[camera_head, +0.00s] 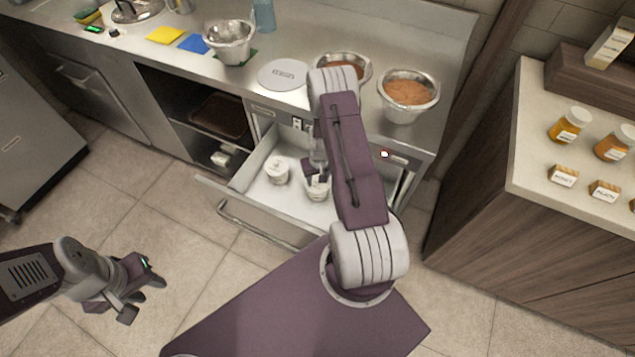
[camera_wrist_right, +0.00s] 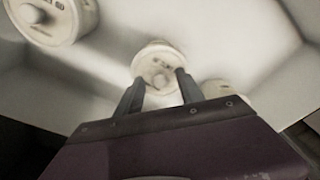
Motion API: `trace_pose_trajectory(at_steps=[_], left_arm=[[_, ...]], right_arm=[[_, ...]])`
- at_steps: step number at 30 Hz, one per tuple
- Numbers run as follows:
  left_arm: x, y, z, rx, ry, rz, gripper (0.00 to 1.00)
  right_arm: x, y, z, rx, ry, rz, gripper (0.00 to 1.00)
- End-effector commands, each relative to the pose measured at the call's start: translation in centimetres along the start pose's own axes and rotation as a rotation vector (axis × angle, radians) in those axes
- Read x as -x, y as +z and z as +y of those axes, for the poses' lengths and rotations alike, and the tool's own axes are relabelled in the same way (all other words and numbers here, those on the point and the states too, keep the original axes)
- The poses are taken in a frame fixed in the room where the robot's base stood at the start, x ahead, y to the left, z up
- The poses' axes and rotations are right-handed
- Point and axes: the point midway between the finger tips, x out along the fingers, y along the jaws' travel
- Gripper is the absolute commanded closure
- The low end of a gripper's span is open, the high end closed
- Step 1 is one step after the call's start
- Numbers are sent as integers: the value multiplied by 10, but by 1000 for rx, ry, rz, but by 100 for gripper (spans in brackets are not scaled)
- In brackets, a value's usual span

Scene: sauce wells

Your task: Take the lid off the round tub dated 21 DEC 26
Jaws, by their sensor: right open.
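The pulled-out drawer (camera_head: 238,180) holds small white round tubs with knobbed lids. One tub (camera_head: 277,170) stands at the left in the head view; another tub (camera_head: 317,188) is partly covered by my right gripper (camera_head: 315,165). In the right wrist view a lidded tub (camera_wrist_right: 158,66) lies just beyond and between the open fingertips of my right gripper (camera_wrist_right: 159,78). A larger-looking tub (camera_wrist_right: 52,18) is at the upper left, and a third (camera_wrist_right: 216,88) is partly hidden by a finger. I cannot read any date. My left gripper (camera_head: 143,298) is open and empty above the floor.
The steel counter carries a metal bowl (camera_head: 229,40), a round grey lid (camera_head: 283,74) and two bowls of brown sauce, one at the right (camera_head: 408,92). A wooden counter (camera_head: 540,200) with jars stands at the right. Drawer walls surround my right gripper closely.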

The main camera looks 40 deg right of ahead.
Motion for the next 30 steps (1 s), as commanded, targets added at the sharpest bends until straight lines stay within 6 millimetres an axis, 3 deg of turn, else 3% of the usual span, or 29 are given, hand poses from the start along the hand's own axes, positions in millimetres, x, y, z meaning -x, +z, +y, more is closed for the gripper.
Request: trace_pose_trajectory(at_steps=[2, 3, 7, 8, 20, 23, 29, 30], left_arm=[[0, 0, 0, 0, 0, 0, 65], [0, 0, 0, 0, 0, 0, 65], [0, 0, 0, 0, 0, 0, 65], [0, 0, 0, 0, 0, 0, 65], [0, 0, 0, 0, 0, 0, 65], [2, 0, 0, 0, 0, 0, 65], [6, -1, 0, 0, 0, 0, 65], [3, 0, 0, 0, 0, 0, 65]], right_arm=[[0, 0, 0, 0, 0, 0, 55], [0, 0, 0, 0, 0, 0, 61], [0, 0, 0, 0, 0, 0, 97], [0, 0, 0, 0, 0, 0, 100], [2, -1, 0, 0, 0, 1, 100], [11, -3, 0, 0, 1, 3, 100], [46, -7, 0, 0, 1, 4, 100], [49, 4, 3, -3, -1, 0, 100]])
